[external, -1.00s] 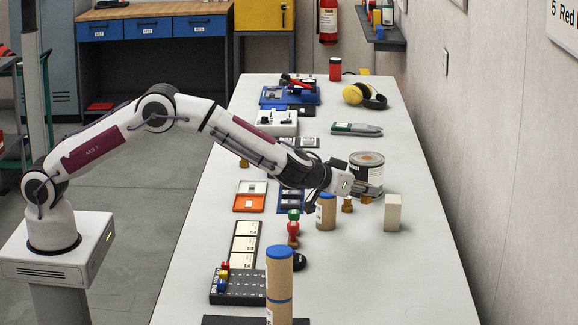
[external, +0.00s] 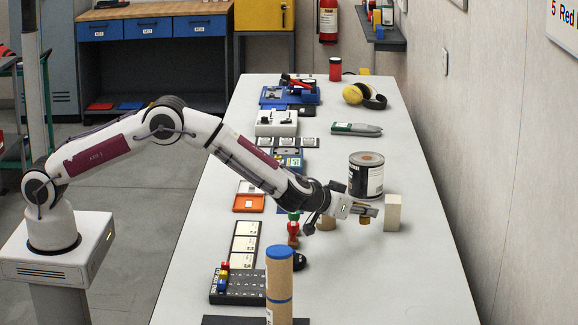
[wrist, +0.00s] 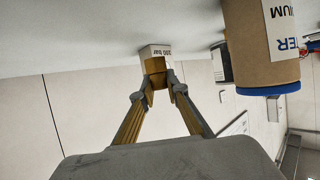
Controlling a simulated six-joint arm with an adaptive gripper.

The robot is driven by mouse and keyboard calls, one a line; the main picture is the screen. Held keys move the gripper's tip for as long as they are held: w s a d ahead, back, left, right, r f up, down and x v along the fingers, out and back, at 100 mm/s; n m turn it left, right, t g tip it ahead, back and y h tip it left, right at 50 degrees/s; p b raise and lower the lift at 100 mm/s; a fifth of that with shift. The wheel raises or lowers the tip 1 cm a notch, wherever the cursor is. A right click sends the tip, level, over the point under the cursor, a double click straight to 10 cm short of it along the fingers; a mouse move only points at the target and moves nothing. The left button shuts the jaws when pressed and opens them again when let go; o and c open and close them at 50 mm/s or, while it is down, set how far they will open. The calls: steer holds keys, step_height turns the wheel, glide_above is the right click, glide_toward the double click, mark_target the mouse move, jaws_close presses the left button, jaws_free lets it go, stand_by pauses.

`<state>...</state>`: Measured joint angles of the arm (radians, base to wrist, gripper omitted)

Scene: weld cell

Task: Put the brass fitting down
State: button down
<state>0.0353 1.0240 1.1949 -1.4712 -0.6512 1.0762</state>
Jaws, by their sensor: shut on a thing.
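The brass fitting (external: 365,220) is at the tip of my gripper (external: 366,211), low over the bench beside the pale upright block (external: 393,213). In the wrist view the brass fitting (wrist: 154,70) sits between the two fingertips of my gripper (wrist: 156,82), which are shut on it. The pale block (wrist: 155,50), with "100 bar" print, shows right behind it. I cannot tell whether the fitting touches the bench top.
A labelled can (external: 366,176) stands just behind. The bench (external: 400,275) is clear in front and to the right.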

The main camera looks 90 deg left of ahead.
mark_target(360, 222)
steer(key=shift+f, duration=0.1)
steer(key=shift+f, duration=1.9)
steer(key=shift+f, duration=0.1)
steer(key=c, duration=2)
jaws_free()
steer(key=shift+r, duration=0.2)
steer(key=shift+v, duration=6)
steer(key=shift+f, duration=0.15)
